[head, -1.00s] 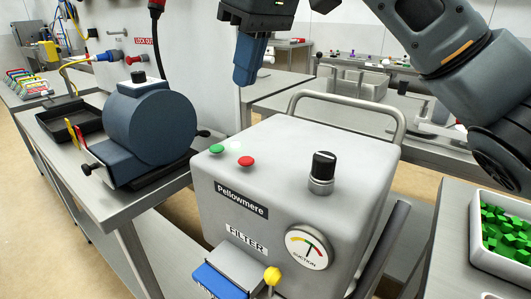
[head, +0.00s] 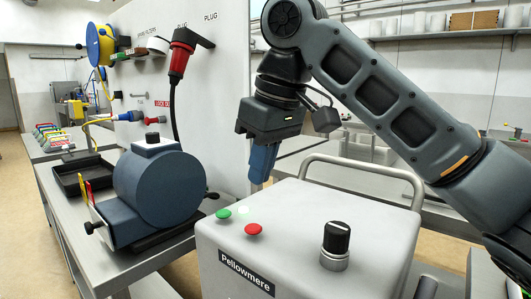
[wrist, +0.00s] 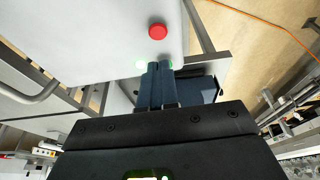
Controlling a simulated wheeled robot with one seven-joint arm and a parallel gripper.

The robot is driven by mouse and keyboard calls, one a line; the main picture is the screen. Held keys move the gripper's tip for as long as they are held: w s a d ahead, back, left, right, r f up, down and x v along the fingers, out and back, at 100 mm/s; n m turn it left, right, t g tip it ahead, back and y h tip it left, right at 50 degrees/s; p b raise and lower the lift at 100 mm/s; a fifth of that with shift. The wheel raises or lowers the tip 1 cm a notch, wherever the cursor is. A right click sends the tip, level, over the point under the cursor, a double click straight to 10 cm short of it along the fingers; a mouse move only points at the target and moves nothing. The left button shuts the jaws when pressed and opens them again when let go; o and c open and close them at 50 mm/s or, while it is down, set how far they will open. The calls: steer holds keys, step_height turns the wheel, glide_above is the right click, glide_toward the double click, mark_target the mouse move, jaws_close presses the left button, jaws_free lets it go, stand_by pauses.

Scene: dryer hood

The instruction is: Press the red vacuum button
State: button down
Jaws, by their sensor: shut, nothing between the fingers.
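The red vacuum button (head: 253,230) sits on top of the light grey Pellowmere vacuum unit (head: 225,245), with the green button (head: 223,213) to its left. A black knob (head: 335,240) stands to its right. My gripper (head: 260,180) has blue fingers pointing down, shut and empty, above the back edge of the unit's top, behind the red button and apart from it. In the wrist view, the red button (wrist: 158,32) shows beyond the shut fingertips (wrist: 159,66). The green button is mostly hidden behind the fingers there.
A metal handle (head: 365,165) arches over the back of the vacuum unit. A round blue machine (head: 160,185) stands on the bench at left. A red plug with a black cord (head: 181,55) hangs on the wall panel behind.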

mark_target(255, 229)
steer(key=x, duration=0.7)
steer(key=shift+s+d+f, duration=0.2)
steer(key=shift+d+f, duration=0.05)
steer(key=shift+d, duration=0.05)
steer(key=shift+f, duration=0.65)
steer(key=shift+s+f, duration=0.15)
steer(key=shift+f, duration=1.25)
steer(key=shift+r+p, duration=0.5)
steer(key=shift+p, duration=0.25)
step_height(255, 229, up, 5)
steer(key=p, duration=0.4)
steer(key=shift+f, duration=0.1)
steer(key=v, duration=0.9)
steer(key=shift+r+b, duration=0.3)
steer(key=shift+r, duration=0.05)
steer(key=shift+d+r, duration=0.1)
